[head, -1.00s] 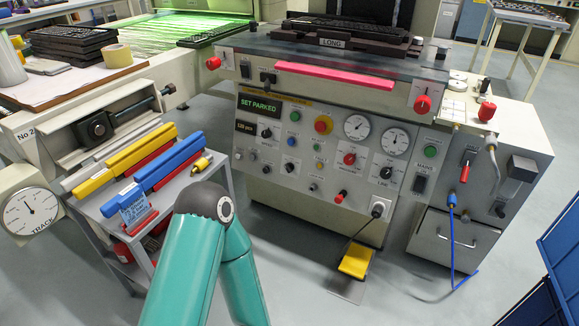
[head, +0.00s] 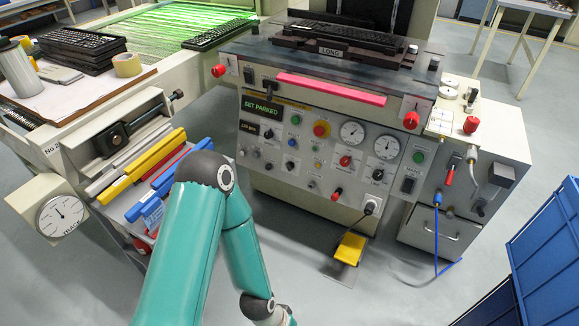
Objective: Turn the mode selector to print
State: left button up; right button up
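The printing machine's control panel (head: 330,150) faces me, with a lit display (head: 262,107) reading SET PARKED. It carries several small black knobs, such as one at its left (head: 268,134) and one at its lower right (head: 377,174). Their labels are too small to read, so I cannot tell which is the mode selector or where it points. My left arm (head: 207,172) rises from the bottom, bends at its elbow in front of the trolley, and its forearm runs down to a grey wrist (head: 257,306). Neither gripper shows.
A trolley with blue (head: 170,170) and yellow bars stands left of the machine. A yellow foot pedal (head: 350,248) is on the floor before the panel, and a blue hose (head: 437,235) hangs at right. Blue crates (head: 550,240) stand at the right edge.

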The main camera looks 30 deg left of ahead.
aim_at(290, 165)
jog(key=u, duration=0.05)
jog(key=i, duration=1.15)
jog(key=u, duration=1.65)
